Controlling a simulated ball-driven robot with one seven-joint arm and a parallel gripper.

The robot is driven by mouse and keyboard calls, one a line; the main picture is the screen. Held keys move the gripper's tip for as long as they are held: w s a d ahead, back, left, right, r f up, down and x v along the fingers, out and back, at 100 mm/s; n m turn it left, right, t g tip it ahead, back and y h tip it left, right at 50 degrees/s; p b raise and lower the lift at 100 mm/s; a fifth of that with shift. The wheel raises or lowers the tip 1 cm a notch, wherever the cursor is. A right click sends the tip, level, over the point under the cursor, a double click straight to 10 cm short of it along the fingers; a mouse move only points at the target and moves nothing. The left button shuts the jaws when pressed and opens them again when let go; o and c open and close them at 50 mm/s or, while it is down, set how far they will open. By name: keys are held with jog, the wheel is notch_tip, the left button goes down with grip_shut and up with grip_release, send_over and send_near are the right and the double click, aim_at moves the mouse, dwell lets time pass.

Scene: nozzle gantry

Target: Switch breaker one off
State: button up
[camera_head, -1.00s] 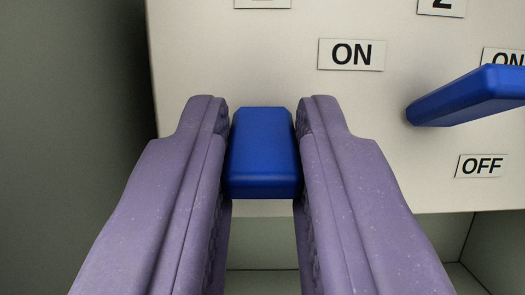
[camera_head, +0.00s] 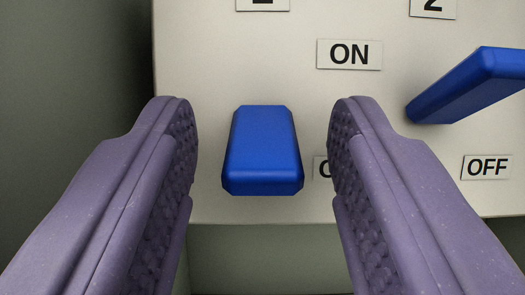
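A blue breaker lever (camera_head: 262,150) sticks out from a pale panel in the middle of the view, under a label plate cut off at the top edge. An ON label (camera_head: 349,54) sits up and to its right. A second label (camera_head: 322,168) beside the lever is mostly hidden behind my right finger. The lever lies low, level with that lower label. My gripper (camera_head: 262,140) is open, with one purple finger on each side of the lever and a clear gap on both sides.
A second blue lever (camera_head: 470,85) stands to the right, below a plate marked 2 (camera_head: 433,7) and above an OFF label (camera_head: 487,167). It is close to my right finger. The pale panel (camera_head: 215,60) ends at a lower edge, with a grey space beneath.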

jog(key=v, duration=0.7)
jog(key=shift+s+f+b, duration=0.2)
jog(key=shift+s+b, duration=0.15)
jog(key=s+r+g+b, duration=0.3)
jog(key=s+g, duration=0.5)
jog(key=s, duration=0.3)
jog(key=shift+s, duration=0.2)
dwell(1.8)
